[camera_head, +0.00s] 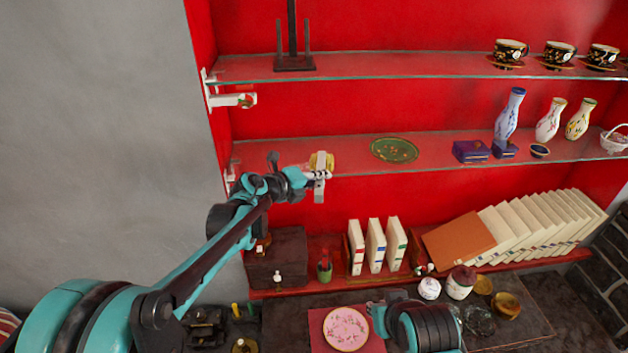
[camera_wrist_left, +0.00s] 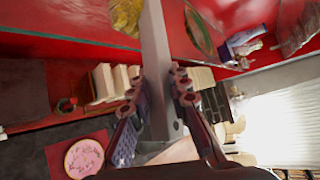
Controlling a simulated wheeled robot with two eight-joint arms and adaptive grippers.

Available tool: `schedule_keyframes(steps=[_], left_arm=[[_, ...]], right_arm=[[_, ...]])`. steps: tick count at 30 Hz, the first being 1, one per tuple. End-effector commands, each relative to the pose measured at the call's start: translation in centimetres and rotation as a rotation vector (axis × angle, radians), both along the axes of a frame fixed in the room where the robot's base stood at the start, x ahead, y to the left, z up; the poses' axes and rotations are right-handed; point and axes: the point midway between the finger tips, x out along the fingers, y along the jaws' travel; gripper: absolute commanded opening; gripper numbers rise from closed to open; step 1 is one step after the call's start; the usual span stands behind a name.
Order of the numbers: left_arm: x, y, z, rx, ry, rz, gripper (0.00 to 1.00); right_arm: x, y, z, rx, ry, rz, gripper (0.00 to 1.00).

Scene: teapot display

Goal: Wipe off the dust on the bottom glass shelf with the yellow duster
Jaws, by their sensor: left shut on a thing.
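My left gripper (camera_head: 312,175) is shut on the pale handle of the yellow duster (camera_head: 322,161), at the left part of the bottom glass shelf (camera_head: 440,151). The duster's yellow head shows at the shelf's front edge; I cannot tell whether it touches the glass. In the left wrist view the pale handle (camera_wrist_left: 157,50) runs between the fingers, and the yellow head (camera_wrist_left: 126,15) is at the top left. I cannot make out dust clearly. My right gripper (camera_head: 377,308) is low in the head view, near the pink plate; its fingers are unclear.
A green plate (camera_head: 395,150) lies on the same shelf, right of the duster. Purple boxes (camera_head: 471,151), vases (camera_head: 509,115) and a white basket (camera_head: 613,140) stand farther right. The upper glass shelf (camera_head: 400,67) is above. Books (camera_head: 376,245) and a pink plate (camera_head: 346,329) are below.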

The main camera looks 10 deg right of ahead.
Motion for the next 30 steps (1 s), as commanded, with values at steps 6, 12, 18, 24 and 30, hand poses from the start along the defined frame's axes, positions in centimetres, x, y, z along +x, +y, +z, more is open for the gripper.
schedule_keyframes(steps=[6, 12, 18, 24, 30], left_arm=[[0.0, -1.6, -0.2, 0.001, -0.001, 0.000, 0.00], [0.0, -3.3, -0.4, 0.000, 0.001, -0.001, 0.00], [0.0, -3.3, -0.1, 0.000, 0.000, 0.000, 0.00], [0.0, -2.0, -0.2, 0.000, 0.001, 0.002, 0.00], [0.0, -0.2, -0.4, 0.000, 0.001, 0.002, 0.00]], right_arm=[[0.0, 0.0, -0.4, 0.000, 0.000, 0.000, 0.14], [0.0, 0.0, -0.7, 0.000, 0.000, 0.000, 0.14], [0.0, 0.0, -0.8, 0.000, 0.000, 0.000, 0.14], [0.0, 0.0, -1.1, 0.000, 0.000, 0.000, 0.14], [0.0, 0.0, -1.4, 0.000, 0.000, 0.000, 0.14]])
